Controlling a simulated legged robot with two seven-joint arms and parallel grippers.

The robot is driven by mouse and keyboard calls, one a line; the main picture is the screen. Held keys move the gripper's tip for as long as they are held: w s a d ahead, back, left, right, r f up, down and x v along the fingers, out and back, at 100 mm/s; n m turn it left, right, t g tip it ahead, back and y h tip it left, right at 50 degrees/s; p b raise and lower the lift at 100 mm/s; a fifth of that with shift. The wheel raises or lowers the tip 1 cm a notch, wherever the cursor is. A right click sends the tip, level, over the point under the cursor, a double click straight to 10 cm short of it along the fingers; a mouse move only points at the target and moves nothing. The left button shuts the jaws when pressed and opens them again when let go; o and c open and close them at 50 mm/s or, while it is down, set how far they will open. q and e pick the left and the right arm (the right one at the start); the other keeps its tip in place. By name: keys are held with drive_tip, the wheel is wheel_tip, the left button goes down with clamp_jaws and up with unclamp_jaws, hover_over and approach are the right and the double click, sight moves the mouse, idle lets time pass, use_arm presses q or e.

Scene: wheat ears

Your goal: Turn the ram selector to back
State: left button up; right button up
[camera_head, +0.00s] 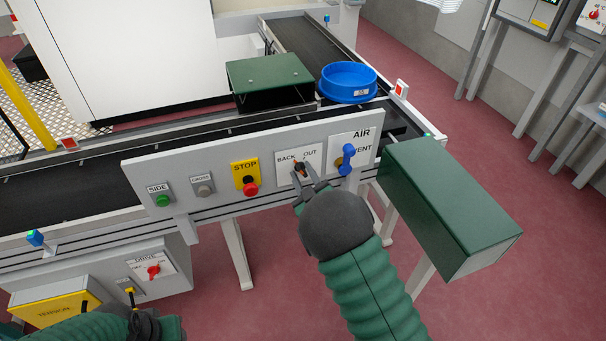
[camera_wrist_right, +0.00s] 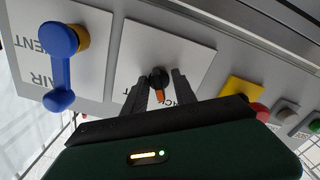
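The ram selector (camera_head: 299,168) is a small dark knob with an orange pointer on a white plate marked BACK and OUT, on the grey control panel (camera_head: 220,173). My right gripper (camera_head: 305,187) is at this plate, its fingers reaching up to the selector. In the right wrist view the selector (camera_wrist_right: 159,80) sits between the two dark fingertips (camera_wrist_right: 160,88), which are apart; a gap shows beside the knob. The orange tip points toward the gripper's palm. My left arm shows at the bottom left of the head view; its gripper's fingers cannot be made out.
The blue AIR vent lever (camera_head: 347,158) is just right of the selector. The yellow STOP plate with its red button (camera_head: 250,189) is just left. A green box (camera_head: 450,205) juts out at the right. A blue bowl (camera_head: 348,82) stands on the conveyor behind the panel.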

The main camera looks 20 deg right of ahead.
drive_tip(key=shift+s, duration=0.1)
drive_tip(key=s+p, duration=0.5)
drive_tip(key=s, duration=1.1)
drive_tip(key=shift+s+d, duration=0.3)
drive_tip(key=shift+w, duration=0.1)
